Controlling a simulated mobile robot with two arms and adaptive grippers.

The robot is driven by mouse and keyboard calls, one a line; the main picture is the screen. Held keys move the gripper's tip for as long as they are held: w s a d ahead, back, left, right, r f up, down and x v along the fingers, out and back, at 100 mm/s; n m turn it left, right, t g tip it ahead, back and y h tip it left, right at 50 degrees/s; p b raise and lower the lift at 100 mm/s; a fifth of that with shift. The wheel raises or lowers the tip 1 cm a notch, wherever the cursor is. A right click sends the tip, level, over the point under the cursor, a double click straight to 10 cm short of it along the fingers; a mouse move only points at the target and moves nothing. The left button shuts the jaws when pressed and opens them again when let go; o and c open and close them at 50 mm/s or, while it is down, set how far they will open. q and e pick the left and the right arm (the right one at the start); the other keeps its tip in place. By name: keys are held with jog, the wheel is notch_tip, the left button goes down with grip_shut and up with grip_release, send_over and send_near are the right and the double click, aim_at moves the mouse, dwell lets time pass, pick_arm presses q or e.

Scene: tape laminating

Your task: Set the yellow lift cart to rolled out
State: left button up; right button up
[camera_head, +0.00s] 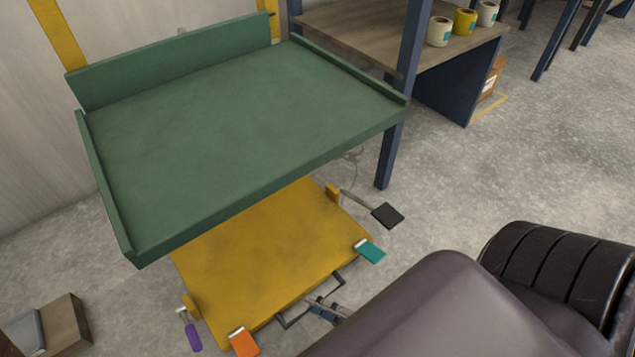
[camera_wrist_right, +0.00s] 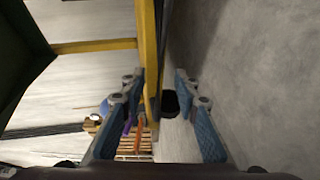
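The yellow lift cart has a yellow base (camera_head: 265,255) low on the floor and a green tray top (camera_head: 240,120) above it. A thin dark handle (camera_head: 284,322) sticks out from the near edge of the base. My right gripper (camera_head: 322,310) is at this handle, and my dark arm covers much of the area in front. In the right wrist view the fingers of my right gripper (camera_wrist_right: 160,85) are spread apart, with a yellow part of the cart (camera_wrist_right: 149,60) showing between them. I cannot tell whether they touch the handle. My left gripper is not in view.
Teal (camera_head: 370,251), orange (camera_head: 244,343), purple (camera_head: 193,336) and black (camera_head: 388,215) pedals stick out around the base. A wooden-topped bench (camera_head: 350,30) with several tape rolls stands behind. A box (camera_head: 65,325) lies at lower left.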

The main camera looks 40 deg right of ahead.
jog(key=v, duration=1.2)
jog(key=shift+s, duration=0.1)
dwell(0.4)
